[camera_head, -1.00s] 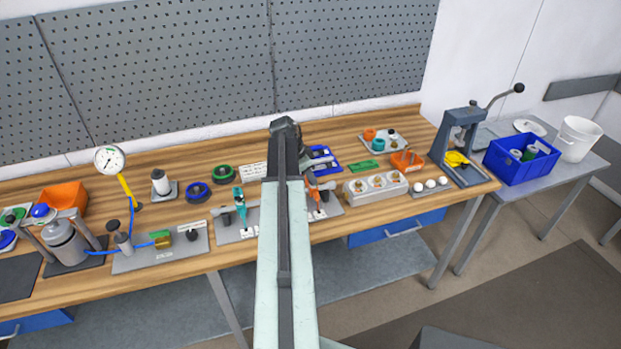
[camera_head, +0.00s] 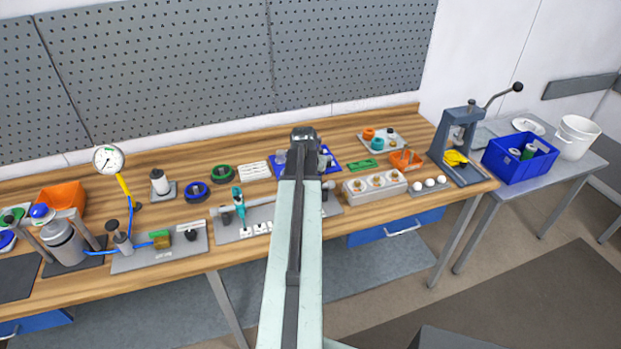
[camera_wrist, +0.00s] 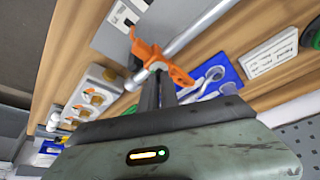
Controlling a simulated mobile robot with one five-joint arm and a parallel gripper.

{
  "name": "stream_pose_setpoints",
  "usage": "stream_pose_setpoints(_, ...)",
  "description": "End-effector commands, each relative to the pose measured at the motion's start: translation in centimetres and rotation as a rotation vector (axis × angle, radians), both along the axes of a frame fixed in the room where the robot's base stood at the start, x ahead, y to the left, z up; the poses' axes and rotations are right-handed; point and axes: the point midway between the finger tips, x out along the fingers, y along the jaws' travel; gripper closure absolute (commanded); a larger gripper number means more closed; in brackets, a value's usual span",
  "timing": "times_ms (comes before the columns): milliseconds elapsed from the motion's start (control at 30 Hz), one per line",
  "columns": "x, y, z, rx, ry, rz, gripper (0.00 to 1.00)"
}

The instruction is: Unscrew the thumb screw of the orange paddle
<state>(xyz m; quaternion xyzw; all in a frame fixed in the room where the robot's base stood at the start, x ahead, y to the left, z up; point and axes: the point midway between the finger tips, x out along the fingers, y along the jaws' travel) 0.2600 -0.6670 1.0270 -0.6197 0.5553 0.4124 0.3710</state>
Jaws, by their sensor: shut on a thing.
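The orange paddle (camera_wrist: 147,50) shows in the wrist view, clamped on a grey shaft (camera_wrist: 195,28) above a light metal plate. In the head view my own arm hides it. My gripper (camera_wrist: 157,80) has its dark jaws at the orange hub beside the shaft. They are shut on the thumb screw, of which only a small grey part shows between the tips. My gripper's end also shows from behind in the head view, over the bench, with its tips hidden.
A teal paddle (camera_head: 238,197) stands on the same fixture to the left. A blue tray (camera_wrist: 225,72) lies just behind the hub. A white block with several brass fittings (camera_head: 375,185) stands close on the right. A grey press (camera_head: 462,140) is further right.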

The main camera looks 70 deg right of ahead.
Motion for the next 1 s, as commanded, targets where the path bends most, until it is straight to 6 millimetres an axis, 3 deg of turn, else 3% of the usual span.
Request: stream_pose_setpoints(1000, -0.84, -0.50, -0.12, 0.006, 0.004, 0.964, 1.00)
